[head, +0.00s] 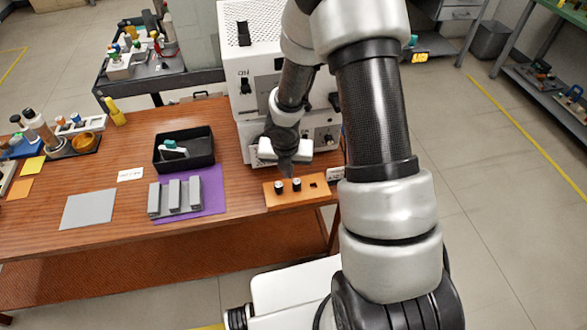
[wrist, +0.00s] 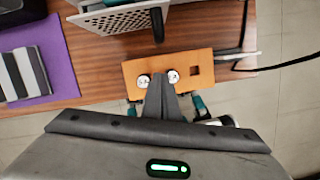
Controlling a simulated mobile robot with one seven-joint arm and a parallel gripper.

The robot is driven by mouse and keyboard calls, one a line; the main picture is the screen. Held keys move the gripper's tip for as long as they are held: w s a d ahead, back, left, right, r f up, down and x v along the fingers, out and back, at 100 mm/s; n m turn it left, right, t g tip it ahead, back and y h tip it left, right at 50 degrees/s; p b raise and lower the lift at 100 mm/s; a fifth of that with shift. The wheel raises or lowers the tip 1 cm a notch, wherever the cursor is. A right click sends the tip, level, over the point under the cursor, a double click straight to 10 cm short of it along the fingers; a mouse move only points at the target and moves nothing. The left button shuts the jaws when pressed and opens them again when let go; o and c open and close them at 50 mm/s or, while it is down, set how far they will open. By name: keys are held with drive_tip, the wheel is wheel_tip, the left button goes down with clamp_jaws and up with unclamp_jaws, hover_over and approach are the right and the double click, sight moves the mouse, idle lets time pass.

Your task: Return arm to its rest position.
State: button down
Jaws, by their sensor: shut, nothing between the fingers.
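My gripper (head: 287,165) is at the front of the white instrument (head: 262,105), above an orange block (head: 310,201) near the table's right end. In the wrist view, my gripper's fingers (wrist: 162,82) are shut with nothing between them, and the tips overlap the block (wrist: 205,62) from above. Two small round dark pieces with light tops (head: 296,184) sit in the block. They also show on either side of the fingertips in the wrist view (wrist: 144,80). A square hole to their right is empty. My arm hides part of the instrument and floor.
A purple mat (head: 217,190) with a grey slotted rack (head: 175,197) and a black bin (head: 205,151) stand left of the instrument. A grey sheet (head: 88,208) lies further left. The wooden table (head: 125,160) has bare patches between them. A dark cable (wrist: 285,63) runs at the wrist view's right.

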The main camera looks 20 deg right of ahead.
drive_tip(key=d+p+v, duration=0.1)
drive_tip(key=p+v, duration=0.3)
drive_tip(key=v, duration=0.6)
drive_tip(key=shift+a, duration=0.4)
